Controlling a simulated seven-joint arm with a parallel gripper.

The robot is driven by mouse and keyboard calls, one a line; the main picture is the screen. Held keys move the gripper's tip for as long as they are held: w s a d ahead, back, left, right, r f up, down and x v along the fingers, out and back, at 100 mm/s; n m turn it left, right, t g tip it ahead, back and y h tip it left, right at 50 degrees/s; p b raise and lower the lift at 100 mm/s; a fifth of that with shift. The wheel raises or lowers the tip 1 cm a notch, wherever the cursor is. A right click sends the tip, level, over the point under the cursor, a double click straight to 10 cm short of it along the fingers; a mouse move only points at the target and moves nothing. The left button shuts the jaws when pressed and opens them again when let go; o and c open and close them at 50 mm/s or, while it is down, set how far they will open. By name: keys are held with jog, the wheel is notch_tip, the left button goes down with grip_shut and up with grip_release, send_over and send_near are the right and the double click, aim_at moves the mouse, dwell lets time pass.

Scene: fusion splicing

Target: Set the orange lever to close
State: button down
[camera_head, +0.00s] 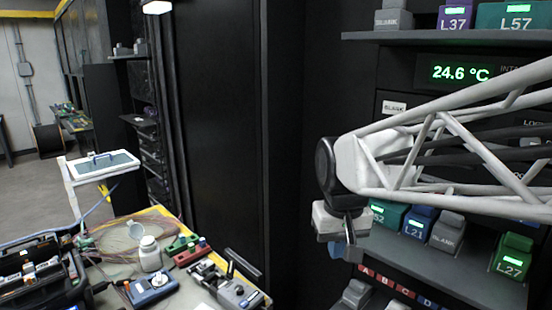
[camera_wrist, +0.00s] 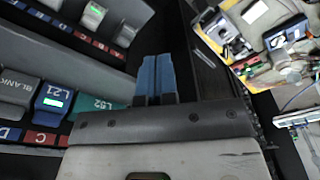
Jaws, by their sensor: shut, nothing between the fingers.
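I cannot make out an orange lever in either view. My gripper (camera_head: 337,247) hangs in front of the equipment rack in the head view, near the rack's left edge and to the right of the workbench. In the wrist view its two blue fingers (camera_wrist: 156,76) are pressed together, with nothing between them. The fingertips stand over a dark gap between the rack shelves and the bench, apart from any object.
The rack shelf (camera_head: 470,268) holds labelled modules, including a blue L21 module (camera_wrist: 53,101) and a green L27 module (camera_head: 513,256). The cluttered workbench (camera_head: 205,297) bears a white bottle (camera_head: 150,254), a blue meter (camera_head: 152,287) and a grey device (camera_head: 240,293). A tall dark cabinet (camera_head: 222,130) stands behind.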

jog(key=s+d+f+m, duration=0.1)
jog(key=s+d+f, duration=0.1)
jog(key=s, duration=0.5)
jog(key=s+d+f+t, duration=0.1)
jog(key=s+d+f, duration=0.2)
jog(key=s+d, duration=0.2)
jog(key=shift+s+f+m, duration=0.15)
jog(key=shift+s+m, duration=0.25)
jog(key=shift+s, duration=0.45)
